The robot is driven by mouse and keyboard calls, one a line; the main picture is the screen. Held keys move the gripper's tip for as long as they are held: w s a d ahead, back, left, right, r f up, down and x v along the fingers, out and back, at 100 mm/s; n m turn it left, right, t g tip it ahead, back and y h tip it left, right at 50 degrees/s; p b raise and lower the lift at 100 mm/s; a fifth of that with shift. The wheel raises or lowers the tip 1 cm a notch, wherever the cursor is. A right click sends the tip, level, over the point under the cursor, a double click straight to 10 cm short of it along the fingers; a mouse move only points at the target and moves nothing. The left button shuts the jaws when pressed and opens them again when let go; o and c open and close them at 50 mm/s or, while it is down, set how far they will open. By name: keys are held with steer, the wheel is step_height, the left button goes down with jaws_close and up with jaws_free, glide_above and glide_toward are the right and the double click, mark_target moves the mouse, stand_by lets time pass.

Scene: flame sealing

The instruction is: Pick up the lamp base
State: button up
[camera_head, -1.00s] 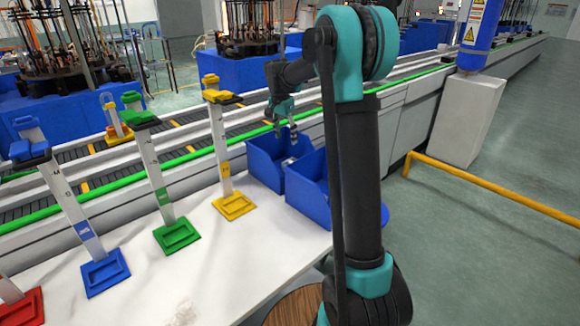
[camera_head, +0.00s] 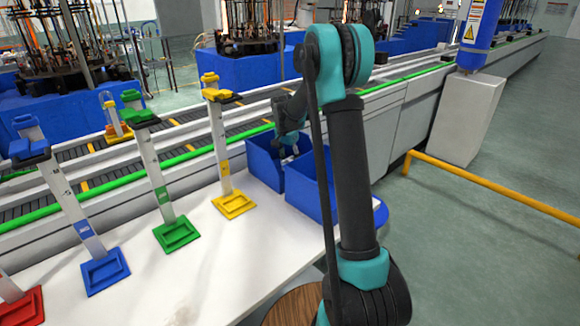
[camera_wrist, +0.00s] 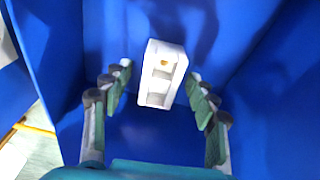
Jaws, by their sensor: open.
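The lamp base, seen as a small white block with recesses and a tiny yellowish spot (camera_wrist: 152,98), lies in a blue bin (camera_wrist: 240,110) in the wrist view. My gripper (camera_wrist: 160,80) is open, with one finger on each side of the white block. Gaps show between the block and both fingers. In the head view my gripper (camera_head: 289,147) reaches down into the farther blue bin (camera_head: 264,168). The block cannot be made out clearly there.
A second blue bin (camera_head: 309,198) stands nearer, partly behind my arm. Yellow (camera_head: 235,205), green (camera_head: 176,236), blue (camera_head: 105,271) and red (camera_head: 22,306) stands are on the white table (camera_head: 215,260). A conveyor (camera_head: 190,133) runs behind.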

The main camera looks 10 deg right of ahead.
steer(key=shift+f, duration=0.15)
steer(key=c, duration=1.3)
steer(key=shift+o, duration=0.2)
